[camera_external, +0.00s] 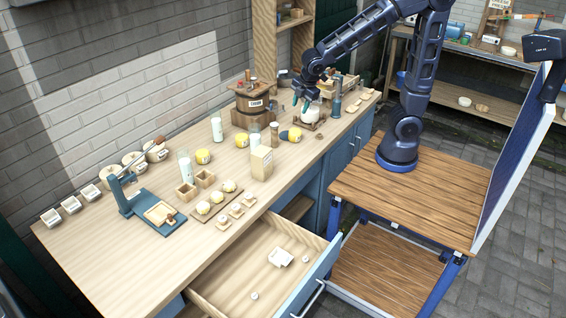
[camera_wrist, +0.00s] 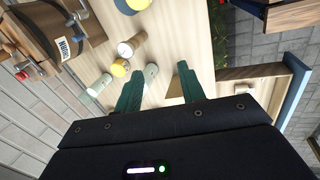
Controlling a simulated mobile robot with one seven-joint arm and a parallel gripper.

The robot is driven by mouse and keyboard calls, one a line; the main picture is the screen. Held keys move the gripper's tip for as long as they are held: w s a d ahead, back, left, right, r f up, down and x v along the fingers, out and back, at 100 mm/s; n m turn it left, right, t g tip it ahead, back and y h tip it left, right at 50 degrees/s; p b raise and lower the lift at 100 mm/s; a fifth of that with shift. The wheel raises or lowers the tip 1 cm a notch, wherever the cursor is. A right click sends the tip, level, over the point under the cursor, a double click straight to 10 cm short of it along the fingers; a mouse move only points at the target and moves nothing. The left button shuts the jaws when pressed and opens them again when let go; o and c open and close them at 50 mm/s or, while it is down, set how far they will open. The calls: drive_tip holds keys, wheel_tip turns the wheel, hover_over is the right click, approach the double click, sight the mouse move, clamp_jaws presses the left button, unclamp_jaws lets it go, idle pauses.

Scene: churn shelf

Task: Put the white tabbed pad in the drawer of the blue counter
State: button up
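The white tabbed pad (camera_external: 280,257) lies flat inside the open drawer (camera_external: 236,276) of the blue counter (camera_external: 339,165). The drawer is pulled out at the counter's front. My gripper (camera_external: 301,101) is far from the pad, above the back right part of the counter top, close to a white jar (camera_external: 309,114). In the wrist view my gripper (camera_wrist: 158,84) has its two teal fingers apart with nothing seen between them. The pad is not in the wrist view.
The drawer also holds small round white pieces (camera_external: 255,296). A wooden barrel churn (camera_external: 253,105), a blue press (camera_external: 127,194), a cream carton (camera_external: 261,162) and several cups and bottles crowd the counter. My wooden-topped base stands right of the drawer.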

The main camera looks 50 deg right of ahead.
drive_tip(key=s+d+r+m, duration=0.2)
drive_tip(key=d+r+m, duration=0.15)
drive_tip(key=d, duration=0.45)
drive_tip(key=s+d+r+m, duration=0.1)
drive_tip(key=d+r+m, duration=0.2)
drive_tip(key=d+m, duration=0.35)
drive_tip(key=s+d+r+m+t, duration=0.1)
drive_tip(key=s+d+r+m, duration=0.1)
drive_tip(key=s+d+m, duration=0.4)
drive_tip(key=s+d, duration=0.4)
drive_tip(key=d, duration=0.3)
drive_tip(key=shift+r+m, duration=0.15)
drive_tip(key=shift+m, duration=0.15)
